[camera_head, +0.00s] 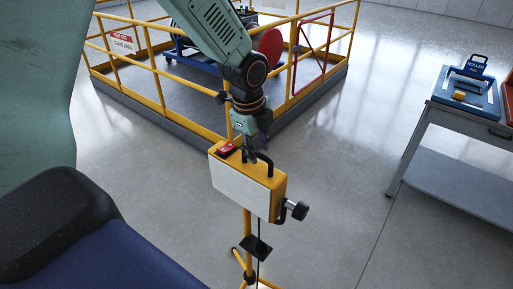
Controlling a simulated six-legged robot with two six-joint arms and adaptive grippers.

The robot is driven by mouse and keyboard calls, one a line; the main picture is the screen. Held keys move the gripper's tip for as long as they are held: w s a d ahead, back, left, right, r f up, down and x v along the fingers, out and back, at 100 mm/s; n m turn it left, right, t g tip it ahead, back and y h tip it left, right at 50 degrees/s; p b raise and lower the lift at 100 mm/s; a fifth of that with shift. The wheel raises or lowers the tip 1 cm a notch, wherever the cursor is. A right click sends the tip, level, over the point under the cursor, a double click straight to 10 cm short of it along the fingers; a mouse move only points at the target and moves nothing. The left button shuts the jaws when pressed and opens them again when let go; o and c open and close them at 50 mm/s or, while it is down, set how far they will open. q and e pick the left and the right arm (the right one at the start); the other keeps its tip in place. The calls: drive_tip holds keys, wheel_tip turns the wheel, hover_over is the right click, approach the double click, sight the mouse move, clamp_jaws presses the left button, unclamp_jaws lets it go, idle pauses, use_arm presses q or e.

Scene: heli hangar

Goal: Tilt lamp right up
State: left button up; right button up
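The lamp (240,186) has a yellow box-shaped head with a pale front panel, on a yellow stand (248,226). Its front faces left and toward me. A red part (227,149) sits on its top left, and a dark handle (265,160) stands on the top right. A dark knob (297,210) sticks out on its right side. My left gripper (251,157) points down at the top of the lamp head, between the red part and the handle. Its fingers are small and dark, and I cannot tell whether they are closed on the handle. My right gripper is out of view.
A yellow railing (165,75) encloses equipment behind the lamp, with a red-framed gate (313,50). A grey bench (455,118) at the right carries a blue tray (466,92). An aircraft-like green body (35,90) and a dark seat-like shape (55,222) fill the left. The floor right of the lamp is clear.

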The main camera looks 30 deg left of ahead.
use_arm(q)
drive_tip(key=shift+s+d, duration=0.15)
drive_tip(key=shift+w+f, duration=0.15)
drive_tip(key=shift+w, duration=0.05)
drive_tip(key=c, duration=0.5)
drive_tip(key=shift+s, duration=0.1)
clamp_jaws()
